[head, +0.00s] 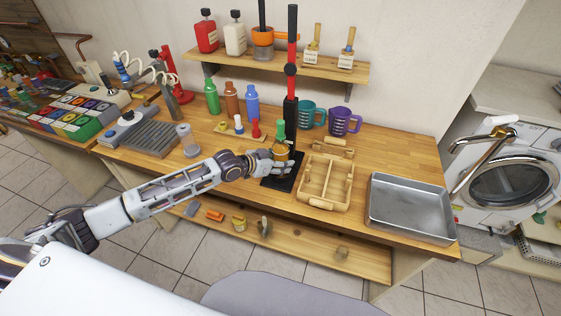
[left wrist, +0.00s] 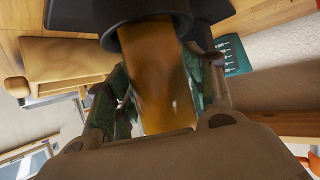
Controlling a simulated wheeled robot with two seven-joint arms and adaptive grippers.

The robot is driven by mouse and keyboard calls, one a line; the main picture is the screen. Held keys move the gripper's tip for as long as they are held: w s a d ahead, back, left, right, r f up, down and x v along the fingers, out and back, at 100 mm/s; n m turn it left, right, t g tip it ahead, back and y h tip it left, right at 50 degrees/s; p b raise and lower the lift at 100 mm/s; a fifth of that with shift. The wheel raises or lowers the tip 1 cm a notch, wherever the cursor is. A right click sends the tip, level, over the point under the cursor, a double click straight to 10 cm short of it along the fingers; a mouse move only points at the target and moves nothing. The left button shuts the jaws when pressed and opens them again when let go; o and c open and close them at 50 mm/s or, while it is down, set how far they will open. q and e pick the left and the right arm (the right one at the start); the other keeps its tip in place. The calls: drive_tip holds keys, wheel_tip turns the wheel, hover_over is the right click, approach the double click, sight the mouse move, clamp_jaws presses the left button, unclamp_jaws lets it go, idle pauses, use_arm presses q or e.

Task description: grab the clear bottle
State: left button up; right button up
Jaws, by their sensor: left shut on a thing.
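My left gripper (head: 283,161) is shut on an amber, see-through-looking bottle (head: 281,151), which has a green part above it in the head view. The amber bottle (left wrist: 160,85) fills the middle of the left wrist view, between the fingers of the left gripper (left wrist: 158,100). A round black piece touches or overlaps one end of it there. The bottle is over the black base of a press; I cannot tell whether it rests on it. A clear container with a pale top (head: 188,141) stands apart to the left on the bench. My right gripper is not in view.
The press column (head: 291,75) rises right behind the gripper. A wooden divided tray (head: 327,183) and a metal tray (head: 411,207) lie to the right. Colored bottles (head: 231,98) and two mugs (head: 345,121) stand behind. A shelf (head: 285,67) hangs above.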

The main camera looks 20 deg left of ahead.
sight(277, 139)
use_arm(q)
drive_tip(key=shift+r+b, duration=0.6)
drive_tip(key=shift+r, duration=4.45)
drive_tip(key=shift+w+r, duration=0.1)
drive_tip(key=shift+w, duration=0.05)
